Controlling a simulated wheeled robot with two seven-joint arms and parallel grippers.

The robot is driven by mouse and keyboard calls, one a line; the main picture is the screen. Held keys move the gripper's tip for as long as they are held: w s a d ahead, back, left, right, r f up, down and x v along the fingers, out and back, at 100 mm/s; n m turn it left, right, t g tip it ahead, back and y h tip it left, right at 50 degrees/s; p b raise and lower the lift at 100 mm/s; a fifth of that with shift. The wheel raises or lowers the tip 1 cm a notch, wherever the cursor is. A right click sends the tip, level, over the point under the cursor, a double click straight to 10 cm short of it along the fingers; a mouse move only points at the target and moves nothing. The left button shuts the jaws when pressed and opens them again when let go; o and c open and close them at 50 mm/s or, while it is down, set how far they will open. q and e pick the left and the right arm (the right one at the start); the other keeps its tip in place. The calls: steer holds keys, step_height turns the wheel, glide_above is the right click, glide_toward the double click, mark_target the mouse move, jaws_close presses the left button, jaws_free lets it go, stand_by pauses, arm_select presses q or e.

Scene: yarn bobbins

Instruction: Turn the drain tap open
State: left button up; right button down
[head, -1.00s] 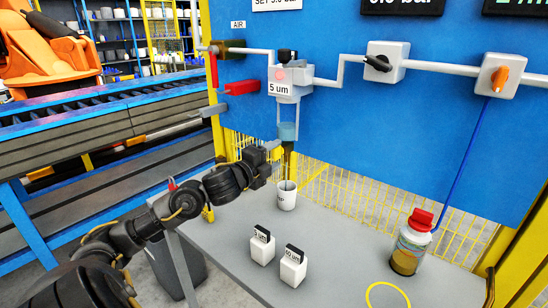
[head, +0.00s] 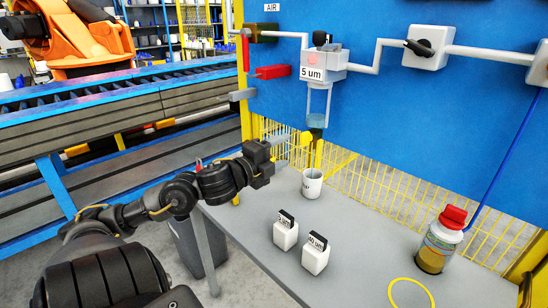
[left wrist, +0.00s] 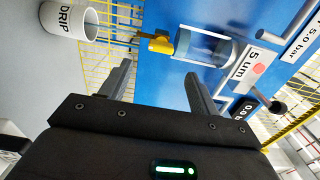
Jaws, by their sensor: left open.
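The drain tap (head: 306,139) is a small yellow piece under the clear filter bowl (head: 317,108), which hangs from the grey filter housing marked 5 um (head: 322,62). My left gripper (head: 281,151) is open and empty, just left of the tap in the head view. In the left wrist view the tap (left wrist: 160,43) shows beyond the open fingers (left wrist: 154,68), in line with the gap between them and apart from both. Bluish liquid shows low in the bowl. My right gripper is not in view.
A white DRIP cup (head: 312,184) stands on the grey table (head: 375,240) below the tap. Two white filter boxes (head: 286,233) (head: 316,256) and a red-capped bottle (head: 441,242) stand nearer. A blue panel and yellow mesh stand behind. A red lever (head: 270,72) sticks out left of the housing.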

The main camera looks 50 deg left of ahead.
arm_select(q)
steer(key=shift+s, duration=1.15)
steer(key=shift+d, duration=0.1)
